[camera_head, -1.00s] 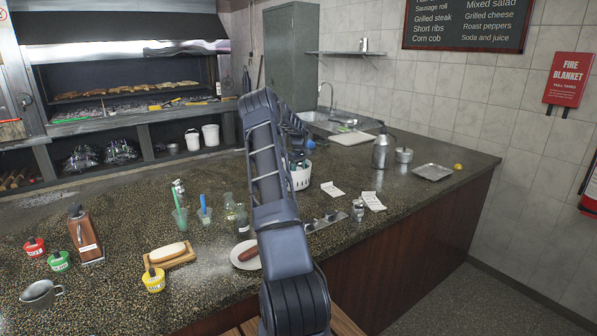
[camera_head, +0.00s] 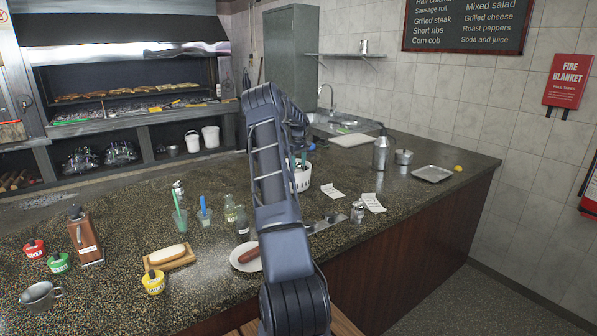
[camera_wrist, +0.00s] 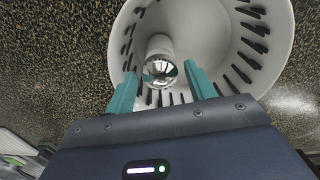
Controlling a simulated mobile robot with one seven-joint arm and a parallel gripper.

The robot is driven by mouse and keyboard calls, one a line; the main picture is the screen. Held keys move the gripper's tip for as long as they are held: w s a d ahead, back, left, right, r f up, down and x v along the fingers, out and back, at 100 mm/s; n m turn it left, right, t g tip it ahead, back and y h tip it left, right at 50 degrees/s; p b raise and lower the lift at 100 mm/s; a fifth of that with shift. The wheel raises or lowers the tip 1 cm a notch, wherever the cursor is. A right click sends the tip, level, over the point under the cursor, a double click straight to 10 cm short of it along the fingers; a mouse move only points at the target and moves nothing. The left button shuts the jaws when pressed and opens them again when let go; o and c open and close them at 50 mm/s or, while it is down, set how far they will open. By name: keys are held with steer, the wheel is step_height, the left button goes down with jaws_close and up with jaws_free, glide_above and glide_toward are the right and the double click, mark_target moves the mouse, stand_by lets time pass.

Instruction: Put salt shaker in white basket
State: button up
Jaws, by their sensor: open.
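The white slotted basket (camera_head: 302,180) stands on the counter, partly hidden behind my arm. In the wrist view the basket (camera_wrist: 262,45) opens directly below my gripper (camera_wrist: 162,84). A shaker (camera_wrist: 160,68) with a shiny metal cap and a pale body shows inside the basket's outline, between my two teal fingertips. The fingers are spread, with gaps visible on both sides of the shaker. I cannot tell whether its base touches the basket floor. In the head view my gripper (camera_head: 298,160) is at the basket, mostly hidden by my arm.
Another shaker (camera_head: 357,211) stands by the metal holder strip (camera_head: 328,224) and receipts. A plate with a sausage (camera_head: 246,257) lies near my arm.

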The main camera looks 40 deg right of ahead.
step_height(320, 180, up, 7)
steer(key=shift+f, duration=0.1)
steer(key=s+a+r+m+t, duration=0.1)
steer(key=s+a+r, duration=0.5)
steer(key=a, duration=0.4)
steer(key=s+a+r+t, duration=0.1)
steer(key=s+a+r, duration=0.5)
steer(key=a, duration=0.5)
steer(key=s+a+r+m, duration=0.1)
steer(key=s+a+r, duration=0.55)
steer(key=a, duration=0.35)
steer(key=s+a+f+t, duration=0.1)
steer(key=s+a+f, duration=0.1)
steer(key=s+a, duration=0.4)
steer(key=s+a+f, duration=0.2)
steer(key=s+a, duration=0.4)
steer(key=s, duration=0.6)
steer(key=s+a+f+t, duration=0.1)
steer(key=s+a+f, duration=0.2)
steer(key=s+a, duration=0.4)
steer(key=s, duration=0.3)
steer(key=shift+t, duration=0.3)
steer(key=shift+s+d, duration=0.1)
